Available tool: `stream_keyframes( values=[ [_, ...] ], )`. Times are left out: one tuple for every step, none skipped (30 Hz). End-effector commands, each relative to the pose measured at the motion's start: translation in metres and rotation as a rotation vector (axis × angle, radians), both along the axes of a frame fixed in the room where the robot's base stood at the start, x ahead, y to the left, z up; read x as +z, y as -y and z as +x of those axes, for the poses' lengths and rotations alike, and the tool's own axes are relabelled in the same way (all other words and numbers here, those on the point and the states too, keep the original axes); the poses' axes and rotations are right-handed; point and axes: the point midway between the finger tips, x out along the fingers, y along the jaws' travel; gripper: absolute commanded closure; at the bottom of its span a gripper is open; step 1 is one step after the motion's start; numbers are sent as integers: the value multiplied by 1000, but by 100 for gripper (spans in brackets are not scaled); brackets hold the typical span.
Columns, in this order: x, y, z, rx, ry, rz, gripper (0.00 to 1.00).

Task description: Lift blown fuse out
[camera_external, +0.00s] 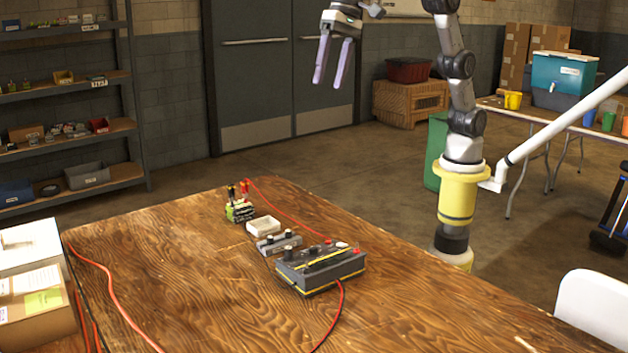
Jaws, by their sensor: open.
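My gripper (328,82) is high above the far side of the table, in front of the grey doors. Its two pale lilac fingers point down, apart, with nothing between them. It is well clear of everything on the table. A dark grey box (318,277) with yellow edging sits on the table, with knobs and a red button on top and red cables at it. A small grey block (277,244) with dark knobs lies just behind it. I cannot tell which part is the blown fuse; the details are too small.
A white tray (264,226) sits behind the grey block. Farther back is a green and black block (240,211) with black and red upright plugs. Red cables cross the wooden table (190,270). Boxes (34,315) stand at the left edge. The table's front middle is mostly clear.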

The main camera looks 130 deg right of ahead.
Motion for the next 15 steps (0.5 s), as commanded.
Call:
stream_keyframes(
  values=[
    [-18, 2, 19, -27, -25, 8, 40],
    [-27, 3, 28, -42, -37, 11, 40],
    [-41, 4, 40, -60, -53, 16, 40],
    [-51, 5, 49, -71, -64, 18, 40],
    [-63, 6, 57, -82, -77, 21, 40],
    [-79, 7, 68, -92, -95, 23, 40],
    [-91, 8, 75, -96, -109, 23, 40],
    [-104, 8, 81, -98, -123, 23, 40],
    [-121, 9, 89, -98, -140, 23, 40],
    [-133, 10, 94, -100, -152, 23, 40],
    [-146, 11, 98, -100, -164, 23, 40],
    [-161, 12, 102, -101, -182, 23, 40],
    [-172, 12, 104, -101, -195, 22, 40],
    [-183, 13, 105, -102, -209, 22, 40],
    [-196, 13, 105, -103, -228, 22, 40]
  ],
)
